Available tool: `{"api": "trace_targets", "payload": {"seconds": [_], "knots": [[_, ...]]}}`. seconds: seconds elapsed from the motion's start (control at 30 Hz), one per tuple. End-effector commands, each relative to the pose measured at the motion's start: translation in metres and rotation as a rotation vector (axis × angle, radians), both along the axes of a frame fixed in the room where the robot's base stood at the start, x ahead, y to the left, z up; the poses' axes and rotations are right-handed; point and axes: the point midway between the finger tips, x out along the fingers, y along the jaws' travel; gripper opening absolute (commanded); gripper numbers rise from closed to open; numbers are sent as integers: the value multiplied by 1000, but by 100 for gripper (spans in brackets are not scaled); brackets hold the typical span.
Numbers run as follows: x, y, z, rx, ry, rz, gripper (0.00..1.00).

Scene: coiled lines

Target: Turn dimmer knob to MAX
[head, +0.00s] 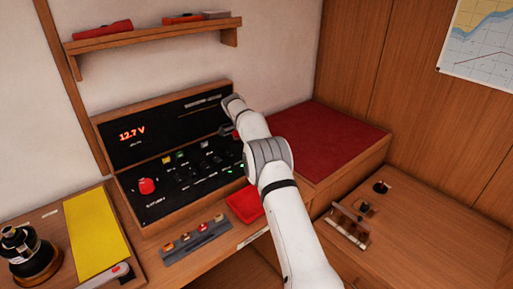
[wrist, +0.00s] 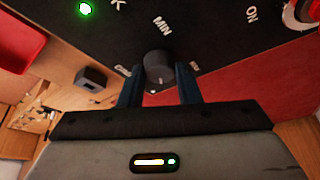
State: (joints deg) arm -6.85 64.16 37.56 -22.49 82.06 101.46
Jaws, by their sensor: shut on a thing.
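The dimmer knob (wrist: 159,70) is a dark round knob on the black panel in the wrist view, with the label MIN printed above it. My gripper (wrist: 160,88) has its two blue fingers on either side of the knob and is shut on it. A small white mark shows near the knob's lower edge. In the head view the black panel (head: 165,198) stands in a wooden frame against the wall, with a red 12.7 V readout. My arm covers the panel's right end there, so the knob and the fingertips are hidden.
A red mushroom button (head: 147,186) sits at the panel's left. A red tray (head: 245,204) and a strip of small parts (head: 196,243) lie in front.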

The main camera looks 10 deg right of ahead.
Motion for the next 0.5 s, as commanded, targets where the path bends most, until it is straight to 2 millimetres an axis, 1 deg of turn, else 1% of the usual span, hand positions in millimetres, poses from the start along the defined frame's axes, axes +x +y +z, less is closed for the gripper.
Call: {"api": "trace_targets", "payload": {"seconds": [0.37,0.4,0.5], "knots": [[0,0,0,0,0,-3,7],[0,0,0,0,0,-3,33],[0,0,0,0,0,-3,42]]}}
